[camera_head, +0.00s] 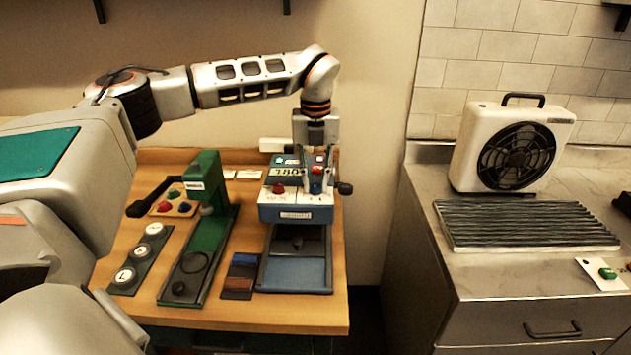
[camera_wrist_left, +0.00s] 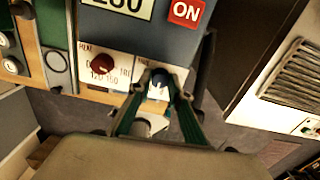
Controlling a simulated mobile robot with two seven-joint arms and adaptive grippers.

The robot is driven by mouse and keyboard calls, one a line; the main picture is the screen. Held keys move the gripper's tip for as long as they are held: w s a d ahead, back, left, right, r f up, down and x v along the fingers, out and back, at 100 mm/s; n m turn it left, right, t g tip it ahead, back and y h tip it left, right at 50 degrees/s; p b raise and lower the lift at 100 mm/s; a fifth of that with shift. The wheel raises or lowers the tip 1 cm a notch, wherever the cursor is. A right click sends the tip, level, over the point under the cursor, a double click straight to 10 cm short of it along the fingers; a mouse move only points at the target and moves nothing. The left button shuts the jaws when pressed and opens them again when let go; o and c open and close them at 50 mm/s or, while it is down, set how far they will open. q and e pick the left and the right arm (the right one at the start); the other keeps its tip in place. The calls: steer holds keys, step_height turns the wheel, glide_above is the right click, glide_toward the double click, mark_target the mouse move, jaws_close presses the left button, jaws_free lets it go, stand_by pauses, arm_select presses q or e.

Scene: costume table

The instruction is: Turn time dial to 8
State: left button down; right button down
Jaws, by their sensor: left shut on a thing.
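A blue heat press (camera_head: 268,212) stands at the right of the wooden table. Its white front panel has a red heat dial (camera_head: 278,188), which also shows in the left wrist view (camera_wrist_left: 103,63). The dark blue time dial (camera_wrist_left: 160,76) sits to the right of it. My left gripper (camera_head: 318,188) reaches down from above, and its fingertips are shut on the time dial. In the left wrist view the fingers (camera_wrist_left: 158,92) sit on either side of the dial. The time numbers are mostly hidden by the fingers, so the setting cannot be read. My right gripper is not seen.
A green press (camera_head: 205,205) with a black handle stands left of the heat press. Round badges (camera_head: 140,252) lie farther left, and dark swatches (camera_head: 240,275) lie in between. A wooden table (camera_head: 300,318) bears them. A fan heater (camera_head: 510,145) stands on the counter at right.

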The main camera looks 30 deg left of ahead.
mark_target(316, 185)
arm_select(q)
steer(key=n, duration=0.3)
steer(key=shift+n+b, duration=0.4)
steer(key=shift+n, duration=0.9)
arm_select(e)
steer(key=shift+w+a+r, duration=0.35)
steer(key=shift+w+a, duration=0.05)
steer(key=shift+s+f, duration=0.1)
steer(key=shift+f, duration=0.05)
arm_select(q)
steer(key=c, duration=1.8)
jaws_free()
steer(key=shift+c, duration=0.2)
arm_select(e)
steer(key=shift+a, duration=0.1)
arm_select(q)
steer(key=shift+r, duration=0.1)
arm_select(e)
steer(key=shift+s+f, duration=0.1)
arm_select(q)
step_height(316, 185, up, 12)
